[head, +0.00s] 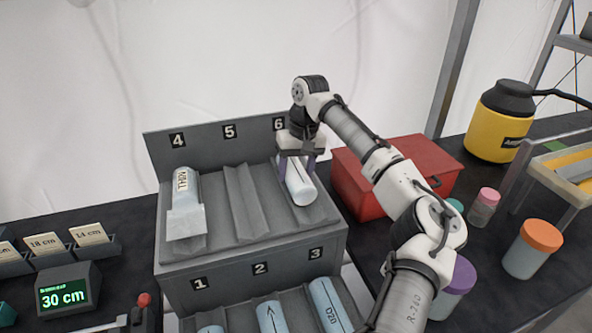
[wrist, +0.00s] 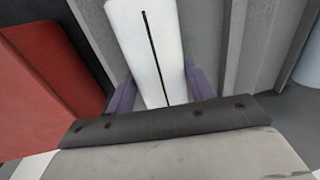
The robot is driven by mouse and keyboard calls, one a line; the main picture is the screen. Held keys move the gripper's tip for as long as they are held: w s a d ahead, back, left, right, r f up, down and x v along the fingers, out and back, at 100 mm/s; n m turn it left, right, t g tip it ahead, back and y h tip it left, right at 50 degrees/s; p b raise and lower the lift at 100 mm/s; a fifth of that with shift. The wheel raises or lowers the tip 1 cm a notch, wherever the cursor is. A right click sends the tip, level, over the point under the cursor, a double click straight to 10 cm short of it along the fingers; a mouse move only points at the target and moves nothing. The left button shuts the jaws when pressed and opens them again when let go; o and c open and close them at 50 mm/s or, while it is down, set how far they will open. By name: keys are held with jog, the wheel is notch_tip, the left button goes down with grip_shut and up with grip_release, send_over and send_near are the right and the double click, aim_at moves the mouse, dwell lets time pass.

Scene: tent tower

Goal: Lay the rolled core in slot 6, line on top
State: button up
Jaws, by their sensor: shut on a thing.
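The rolled core (head: 299,183) is a pale cylinder at slot 6, the right-hand groove of the grey rack's upper tier (head: 243,247). My gripper (head: 297,163) is above it with purple fingers shut around its sides. In the wrist view the core (wrist: 145,40) runs between the fingers (wrist: 165,88), with a black line along its upward face. The core appears to lie in or just over the groove; I cannot tell whether it touches the bottom. The slot 6 label (head: 279,124) is on the back panel above it.
Slot 4 holds a wrapped, lettered core (head: 186,200); slot 5 (head: 245,200) is empty. Cores lie in lower slots 1, 2 and 3 (head: 330,302). A red box (head: 375,150) stands close to the right of the rack, and lidded jars (head: 532,250) stand farther right.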

jog(key=shift+f, duration=0.2)
jog(key=o, duration=1.5)
jog(key=r, duration=0.4)
jog(key=d+r+b, duration=0.1)
jog(key=r, duration=0.4)
jog(key=d+r, duration=0.1)
jog(key=r, duration=0.3)
jog(key=shift+w+r, duration=0.3)
jog(key=shift+w, duration=0.05)
